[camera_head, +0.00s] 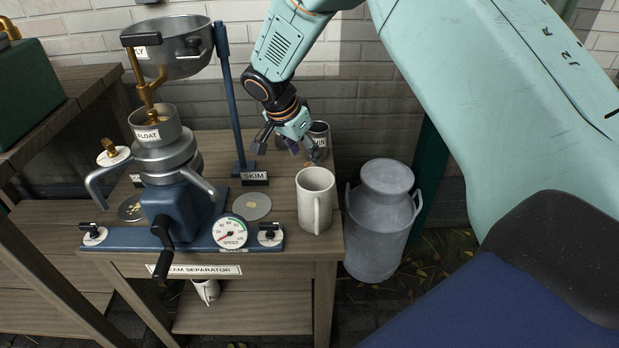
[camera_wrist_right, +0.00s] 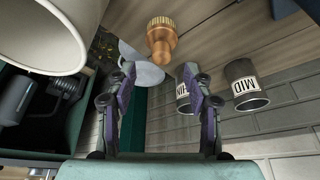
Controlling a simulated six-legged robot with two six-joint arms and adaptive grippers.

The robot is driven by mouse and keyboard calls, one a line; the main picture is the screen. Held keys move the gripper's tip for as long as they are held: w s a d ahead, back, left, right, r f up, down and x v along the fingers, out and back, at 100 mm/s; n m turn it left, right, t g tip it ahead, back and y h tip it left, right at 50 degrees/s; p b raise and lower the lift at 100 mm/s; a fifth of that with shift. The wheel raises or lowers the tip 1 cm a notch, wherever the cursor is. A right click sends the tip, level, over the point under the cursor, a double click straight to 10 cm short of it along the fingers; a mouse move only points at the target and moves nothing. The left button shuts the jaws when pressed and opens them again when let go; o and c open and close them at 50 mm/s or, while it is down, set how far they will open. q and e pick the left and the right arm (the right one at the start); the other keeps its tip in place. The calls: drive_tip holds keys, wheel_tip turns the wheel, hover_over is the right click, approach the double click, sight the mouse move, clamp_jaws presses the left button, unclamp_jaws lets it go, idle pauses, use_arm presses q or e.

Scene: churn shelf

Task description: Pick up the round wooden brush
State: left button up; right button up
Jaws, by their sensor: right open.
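The round wooden brush (camera_wrist_right: 161,40) shows at the top middle of the right wrist view. It has a wide tan head and a narrower rounded brown end, and it sits on the wooden table boards. My right gripper (camera_wrist_right: 160,76) is open and empty, its two dark fingers spread on either side below the brush in the picture, apart from it. In the head view my right gripper (camera_head: 289,142) hangs over the back right of the table, behind the white mug, and hides most of the brush's place. My left gripper is not in view.
The white mug (camera_head: 316,200) stands close by and shows large in the wrist view (camera_wrist_right: 40,35). Dark labelled cups (camera_wrist_right: 243,88) (camera_wrist_right: 187,85) are on the other side. The cream separator (camera_head: 172,190) and blue SKIM post (camera_head: 232,100) are left; a grey churn (camera_head: 380,225) stands right.

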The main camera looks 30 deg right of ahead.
sight(309, 165)
drive_tip(key=shift+d+f, duration=0.15)
drive_tip(key=shift+f, duration=0.4)
drive_tip(key=shift+w+a+f+b, duration=0.2)
drive_tip(key=shift+f+b, duration=0.2)
drive_tip(key=d+f+b, duration=0.1)
drive_tip(key=d+f, duration=0.1)
drive_tip(key=f, duration=0.1)
drive_tip(key=shift+d+f+b, duration=0.2)
drive_tip(key=shift+d+b, duration=0.05)
drive_tip(key=shift+b, duration=0.15)
drive_tip(key=shift+w+f, duration=0.15)
drive_tip(key=shift+f, duration=0.15)
drive_tip(key=shift+w, duration=0.1)
drive_tip(key=shift+c, duration=0.2)
drive_tip(key=c, duration=0.6)
clamp_jaws()
